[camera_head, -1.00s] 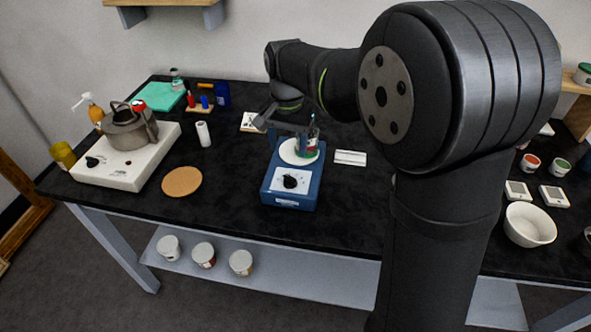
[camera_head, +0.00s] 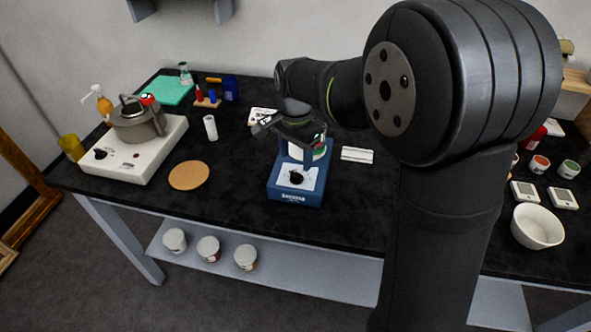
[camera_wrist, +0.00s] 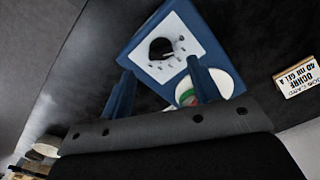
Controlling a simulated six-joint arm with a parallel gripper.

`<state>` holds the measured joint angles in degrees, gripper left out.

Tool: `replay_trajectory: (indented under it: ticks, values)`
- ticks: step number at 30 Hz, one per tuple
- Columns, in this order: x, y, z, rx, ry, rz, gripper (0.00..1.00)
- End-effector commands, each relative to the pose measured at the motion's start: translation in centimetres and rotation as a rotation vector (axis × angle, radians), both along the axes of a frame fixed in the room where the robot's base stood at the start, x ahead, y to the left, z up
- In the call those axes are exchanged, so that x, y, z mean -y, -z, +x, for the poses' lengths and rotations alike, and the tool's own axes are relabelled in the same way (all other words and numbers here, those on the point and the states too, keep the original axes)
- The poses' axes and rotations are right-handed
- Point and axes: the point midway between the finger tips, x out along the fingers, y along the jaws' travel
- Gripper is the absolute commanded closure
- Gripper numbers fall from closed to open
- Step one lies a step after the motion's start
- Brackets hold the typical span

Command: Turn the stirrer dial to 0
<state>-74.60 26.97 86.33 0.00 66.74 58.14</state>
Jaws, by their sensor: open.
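The blue stirrer (camera_head: 295,195) stands near the front of the black bench. Its black dial (camera_head: 297,177) sits on the white front panel, and it also shows in the wrist view (camera_wrist: 160,48). The pointer's exact setting is too small to read. A container (camera_head: 318,152) with a green and red label stands on the stirrer's white plate, partly hidden by my gripper. My gripper (camera_head: 300,133) is above the back of the stirrer. In the wrist view its two blue fingers (camera_wrist: 160,70) are apart with nothing between them, and the dial appears just beyond their tips.
A hotplate (camera_head: 118,165) with a grey pot stands at left, beside a cork mat (camera_head: 189,175). A white cylinder (camera_head: 210,127) and a job card (camera_wrist: 297,77) are near the stirrer. A white card (camera_head: 357,155) lies to its right. Bench in front of the stirrer is clear.

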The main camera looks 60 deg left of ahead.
Motion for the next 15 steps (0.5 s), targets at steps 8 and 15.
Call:
replay_trajectory:
  ticks: [8, 15]
  values:
    - [0.0, 4.6, 0.0, -0.001, 0.0, -0.001, 0.44]
    - [0.0, 5.7, 0.0, 0.001, -0.001, 0.001, 0.44]
